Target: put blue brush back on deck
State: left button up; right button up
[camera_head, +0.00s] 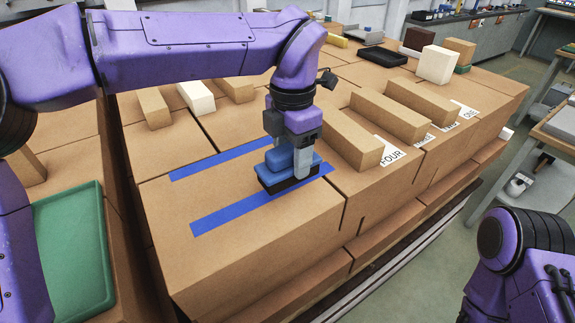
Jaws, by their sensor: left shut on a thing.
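A blue brush (270,177) with a black lower part is at the right end of two blue tape strips, on or just above the brown box deck (260,250). I cannot tell whether it touches the deck. My left gripper (301,165) points down and is shut on the blue brush from above.
Blue tape strips (222,215) mark the deck. Long brown blocks (350,138) and labels, one reading FOUR (391,155), lie to the right. A white block (196,97) lies behind. A green tray (75,250) is at the lower left. The front deck is clear.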

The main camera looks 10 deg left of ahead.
aim_at(287, 172)
pick_arm(q)
jog(key=f, duration=0.2)
jog(key=a+f, duration=0.1)
jog(key=shift+s+f, duration=0.15)
jog(key=shift+s, duration=0.1)
jog(key=shift+w+f, duration=0.3)
jog(key=shift+f, duration=0.05)
jog(key=shift+s+f, duration=0.15)
jog(key=shift+s, duration=0.05)
jog(key=o, duration=1)
jog(key=shift+w, duration=0.1)
notch_tip(287, 172, up, 12)
jog(key=shift+r, duration=0.25)
